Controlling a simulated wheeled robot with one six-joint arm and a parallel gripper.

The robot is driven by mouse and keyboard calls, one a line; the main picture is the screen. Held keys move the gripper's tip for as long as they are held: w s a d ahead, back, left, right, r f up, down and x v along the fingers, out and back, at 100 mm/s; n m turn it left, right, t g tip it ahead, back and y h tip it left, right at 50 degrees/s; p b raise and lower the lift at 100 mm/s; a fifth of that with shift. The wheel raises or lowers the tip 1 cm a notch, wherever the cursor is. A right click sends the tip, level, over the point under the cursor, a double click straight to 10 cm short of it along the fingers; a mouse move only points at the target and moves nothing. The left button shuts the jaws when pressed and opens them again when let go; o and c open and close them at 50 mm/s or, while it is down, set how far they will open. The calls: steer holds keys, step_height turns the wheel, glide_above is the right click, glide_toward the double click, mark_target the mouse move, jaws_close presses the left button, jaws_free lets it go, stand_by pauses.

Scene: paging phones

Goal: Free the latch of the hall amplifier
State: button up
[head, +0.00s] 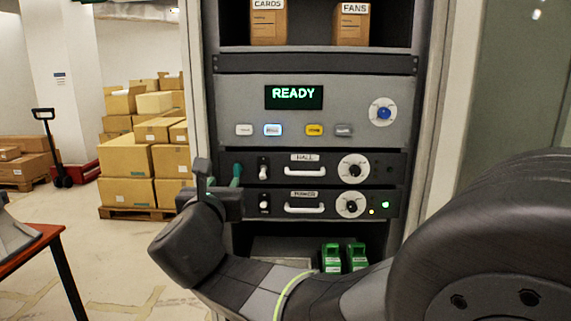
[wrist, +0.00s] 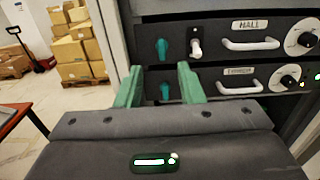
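The hall amplifier (head: 320,170) is a dark rack drawer labelled HALL, with a white handle, a toggle and a round dial. In the wrist view the latch appears just above and between the fingertips; I cannot tell any contact. The gripper also shows at the rack's left edge in the head view (head: 222,178).
A READY panel (head: 350,112) with several buttons sits above. Stacked boxes (head: 145,150) and a red table (head: 40,240) stand at left.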

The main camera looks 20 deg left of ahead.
mark_target(236, 165)
steer(key=p+x, duration=0.1)
steer(key=x, duration=1.2)
steer(key=shift+d+p, duration=0.15)
steer(key=shift+p, duration=0.25)
jaws_close()
